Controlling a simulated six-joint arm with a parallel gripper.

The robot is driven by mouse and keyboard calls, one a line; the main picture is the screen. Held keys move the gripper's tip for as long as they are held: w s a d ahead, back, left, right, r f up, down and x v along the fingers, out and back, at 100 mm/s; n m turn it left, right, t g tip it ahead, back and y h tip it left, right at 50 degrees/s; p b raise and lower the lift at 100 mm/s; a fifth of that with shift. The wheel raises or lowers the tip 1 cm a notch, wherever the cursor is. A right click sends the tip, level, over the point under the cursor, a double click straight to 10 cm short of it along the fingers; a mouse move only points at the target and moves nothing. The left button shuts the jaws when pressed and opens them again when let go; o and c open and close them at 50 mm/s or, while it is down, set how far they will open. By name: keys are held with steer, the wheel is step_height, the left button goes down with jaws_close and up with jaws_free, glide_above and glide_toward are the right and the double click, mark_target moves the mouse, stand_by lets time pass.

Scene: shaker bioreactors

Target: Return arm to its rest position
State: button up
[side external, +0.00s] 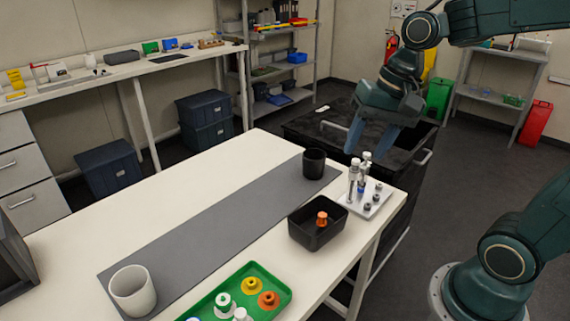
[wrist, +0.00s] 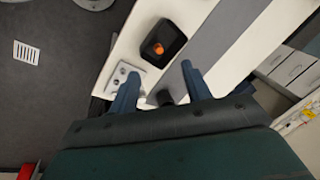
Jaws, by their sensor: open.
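My gripper (side external: 362,140) hangs above the far right end of the white table, higher than the things on it. In the wrist view my gripper (wrist: 160,70) shows two blue fingers spread apart with nothing between them. Below it in the side view are a black cup (side external: 314,162), a white rack (side external: 377,203) with white-capped vials, and a black bin (side external: 318,236) holding an orange-capped piece (side external: 322,218). In the wrist view the bin (wrist: 148,57) lies beyond the fingertips, and the rack (wrist: 113,82) is partly hidden by the left finger.
A grey mat (side external: 205,235) runs along the table, with a white cup (side external: 133,291) at its near end. A green tray (side external: 208,304) of capped pieces sits at the front edge. A black cart (side external: 408,152) stands behind the table.

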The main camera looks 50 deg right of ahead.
steer(key=s+n+t+h, duration=0.1)
steer(key=s+n+t, duration=0.1)
steer(key=s+n, duration=0.6)
steer(key=shift+s+a+r+t+h, duration=0.3)
steer(key=shift+s+r+t, duration=0.1)
steer(key=shift+s, duration=0.3)
